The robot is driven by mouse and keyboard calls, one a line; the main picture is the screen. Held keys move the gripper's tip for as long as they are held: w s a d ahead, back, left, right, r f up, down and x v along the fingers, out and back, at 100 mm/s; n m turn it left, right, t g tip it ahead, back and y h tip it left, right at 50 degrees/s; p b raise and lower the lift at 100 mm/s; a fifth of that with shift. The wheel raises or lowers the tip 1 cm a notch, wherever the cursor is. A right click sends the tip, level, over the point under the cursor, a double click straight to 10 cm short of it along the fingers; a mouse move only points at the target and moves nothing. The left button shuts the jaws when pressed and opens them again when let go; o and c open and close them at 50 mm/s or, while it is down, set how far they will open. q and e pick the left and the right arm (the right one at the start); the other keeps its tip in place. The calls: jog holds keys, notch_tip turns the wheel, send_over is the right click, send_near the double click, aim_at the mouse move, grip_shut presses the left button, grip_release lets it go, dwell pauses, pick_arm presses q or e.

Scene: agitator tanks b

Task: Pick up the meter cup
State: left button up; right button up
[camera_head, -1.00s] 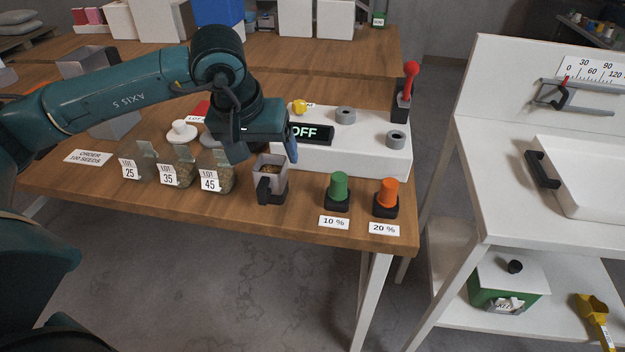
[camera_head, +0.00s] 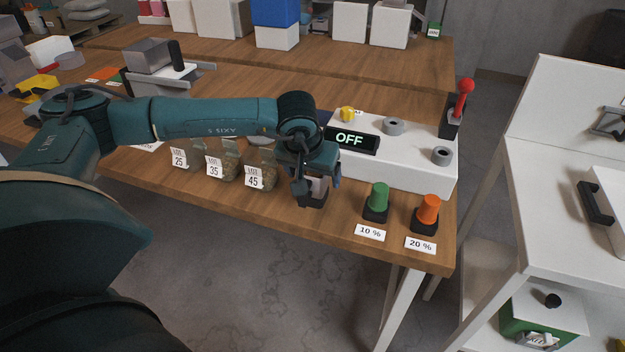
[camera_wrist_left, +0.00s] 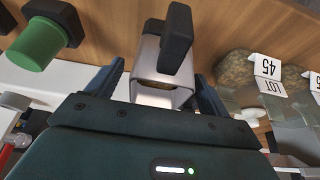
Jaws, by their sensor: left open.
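The meter cup (camera_head: 318,186) is a small grey square cup with a black handle. It stands near the front edge of the wooden table, between the LOT 45 jar and the green knob. My left gripper (camera_head: 316,188) is open right over it and hides much of it in the head view. In the left wrist view the cup (camera_wrist_left: 151,62) lies between the two spread fingers of my left gripper (camera_wrist_left: 155,88), with its black handle (camera_wrist_left: 176,34) turned away from the palm. Contact with the fingers cannot be made out. My right gripper is not in view.
Jars labelled 25, 35 and 45 (camera_head: 262,172) stand just left of the cup. A green knob (camera_head: 379,196) and an orange knob (camera_head: 428,208) stand to its right. A white console (camera_head: 410,165) reading OFF is behind, with a red lever (camera_head: 464,100). A white bench is at right.

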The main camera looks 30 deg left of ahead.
pick_arm(q)
jog(key=shift+w+f, duration=0.25)
jog(key=shift+f, duration=0.4)
jog(key=shift+c, duration=0.6)
jog(key=shift+r, duration=0.1)
jog(key=c, duration=1)
